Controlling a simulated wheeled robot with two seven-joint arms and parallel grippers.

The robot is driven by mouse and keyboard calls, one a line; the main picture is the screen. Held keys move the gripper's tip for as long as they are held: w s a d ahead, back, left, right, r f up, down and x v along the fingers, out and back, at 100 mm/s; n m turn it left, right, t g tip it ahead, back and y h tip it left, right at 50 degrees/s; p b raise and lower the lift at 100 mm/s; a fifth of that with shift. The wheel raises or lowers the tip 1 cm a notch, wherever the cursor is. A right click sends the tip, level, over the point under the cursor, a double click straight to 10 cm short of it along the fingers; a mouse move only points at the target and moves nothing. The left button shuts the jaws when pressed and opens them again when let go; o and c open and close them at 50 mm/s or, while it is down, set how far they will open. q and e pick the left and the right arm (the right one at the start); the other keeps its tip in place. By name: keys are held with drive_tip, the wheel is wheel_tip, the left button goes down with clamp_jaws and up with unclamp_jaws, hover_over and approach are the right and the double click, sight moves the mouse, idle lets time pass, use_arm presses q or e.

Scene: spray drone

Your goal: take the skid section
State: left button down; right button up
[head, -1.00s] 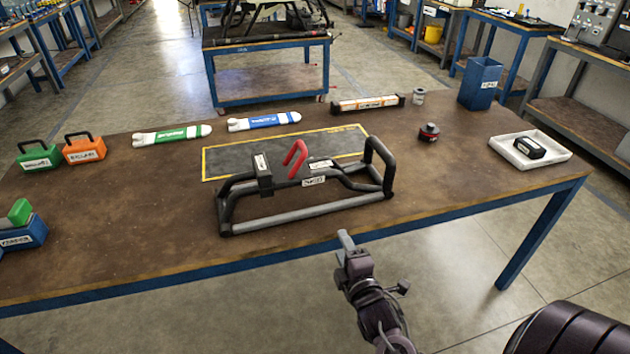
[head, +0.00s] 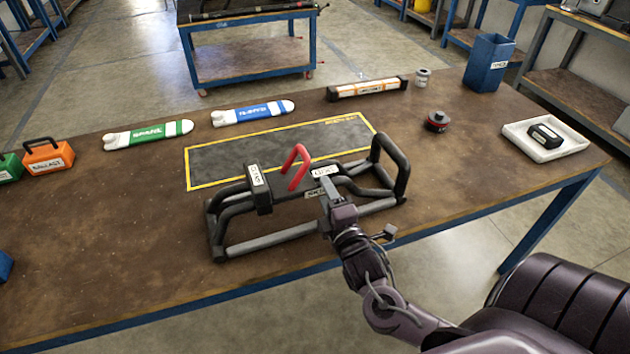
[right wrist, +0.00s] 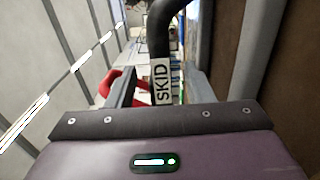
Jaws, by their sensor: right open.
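The skid section (head: 250,241) is a black tubular frame with grey lower tubes, a red upright handle and white labels. The gripper and wrist hide part of the frame. My left gripper is not in view.
The brown table (head: 90,240) also holds the yellow-edged mat (head: 225,157), green and blue labelled packs (head: 148,134), an orange case (head: 47,156), an orange-and-black bar (head: 367,88), a red-black knob (head: 437,121), a white tray (head: 575,143) and a blue bin (head: 489,63).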

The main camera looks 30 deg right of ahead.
sight(315, 164)
drive_tip(key=shift+w+d+r, duration=0.2)
drive_tip(key=shift+w+d, duration=0.15)
drive_tip(key=shift+w, duration=0.4)
drive_tip(key=x, duration=0.3)
drive_tip(key=shift+w+d+f+p, duration=0.25)
drive_tip(key=shift+w+d+p, duration=0.1)
drive_tip(key=shift+w, duration=0.3)
drive_tip(key=c, duration=1)
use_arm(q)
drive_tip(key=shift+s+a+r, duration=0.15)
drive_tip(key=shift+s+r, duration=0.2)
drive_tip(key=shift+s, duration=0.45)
use_arm(e)
clamp_jaws()
drive_tip(key=shift+d+r, duration=0.1)
